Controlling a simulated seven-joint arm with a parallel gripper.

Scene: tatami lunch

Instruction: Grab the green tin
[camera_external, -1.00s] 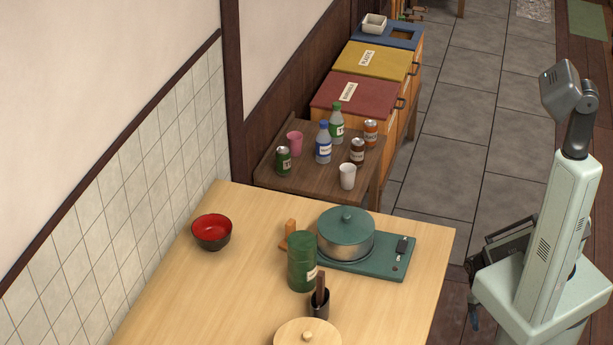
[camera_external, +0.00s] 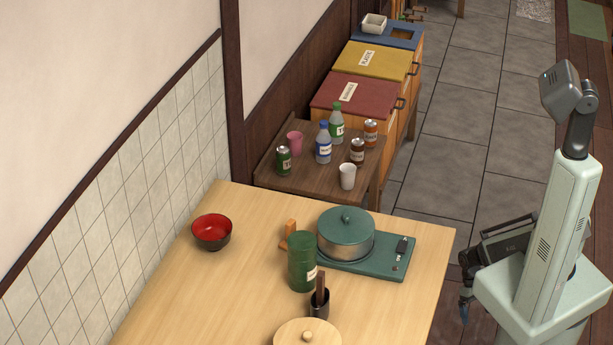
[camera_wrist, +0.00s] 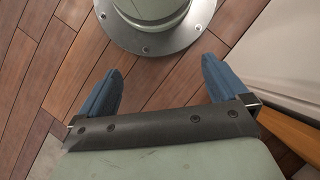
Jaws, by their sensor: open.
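A tall dark green tin (camera_external: 302,262) with a pale label stands upright on the light wooden table, left of the pot and stove. A smaller green can (camera_external: 283,160) stands on the dark side table behind. My gripper (camera_external: 465,308) hangs low beside the table's right edge in the external view, well apart from both. In the wrist view my gripper (camera_wrist: 162,76) shows two blue fingers spread wide with nothing between them, over a plank floor. No tin shows in the wrist view.
A lidded pot (camera_external: 345,236) sits on a green stove (camera_external: 376,265) right of the tin. A dark holder with a handle (camera_external: 319,304) stands just in front. A red bowl (camera_external: 212,232) is left. The wooden table (camera_external: 190,295) is clear at left front.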

